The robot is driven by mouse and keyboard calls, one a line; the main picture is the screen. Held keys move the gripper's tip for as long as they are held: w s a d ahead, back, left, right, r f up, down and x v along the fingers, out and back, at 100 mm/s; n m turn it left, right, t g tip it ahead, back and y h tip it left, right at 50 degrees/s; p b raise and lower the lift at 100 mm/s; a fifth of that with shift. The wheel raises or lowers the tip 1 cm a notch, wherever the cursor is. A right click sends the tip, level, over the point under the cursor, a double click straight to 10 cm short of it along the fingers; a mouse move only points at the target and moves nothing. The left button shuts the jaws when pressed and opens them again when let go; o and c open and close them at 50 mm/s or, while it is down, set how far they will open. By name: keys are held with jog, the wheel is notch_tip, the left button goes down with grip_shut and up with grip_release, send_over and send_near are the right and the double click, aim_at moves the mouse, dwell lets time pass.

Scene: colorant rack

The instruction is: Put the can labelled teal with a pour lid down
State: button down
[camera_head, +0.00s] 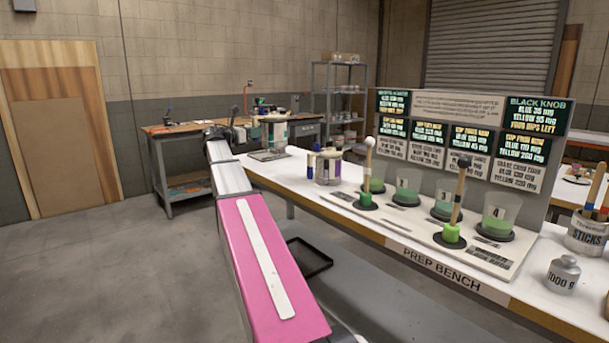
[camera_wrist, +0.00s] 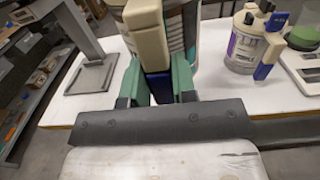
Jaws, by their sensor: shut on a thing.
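The teal-labelled can (camera_head: 275,132) is at the far left end of the prep bench in the head view, with a wide lid on top. In the wrist view its side with a teal stripe (camera_wrist: 191,35) shows behind a cream-and-blue handle. My gripper (camera_wrist: 158,90) is shut on that handle, green fingers on both sides of the blue part. The can looks upright. Its underside is hidden, so I cannot tell whether it touches the surface below.
A purple-labelled can (camera_head: 328,169) stands nearby; it also shows in the wrist view (camera_wrist: 245,45). A dark square plate with a post (camera_wrist: 90,78) is left of the held can. Cups and stirrers (camera_head: 450,235) fill the bench's right part. White bench top (camera_wrist: 215,88) shows between the cans.

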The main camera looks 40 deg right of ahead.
jog(key=shift+g, duration=0.3)
jog(key=shift+s+d+f, duration=0.75)
jog(key=shift+d+f, duration=1.3)
jog(key=shift+f, duration=0.05)
jog(key=shift+s+d+f, duration=0.7)
jog(key=shift+d+f, duration=1.35)
jog(key=shift+f, duration=0.05)
jog(key=shift+s+d+f, duration=0.75)
jog(key=shift+d+f, duration=1.3)
jog(key=shift+f, duration=0.05)
jog(key=c, duration=0.9)
grip_release()
jog(key=shift+f, duration=0.15)
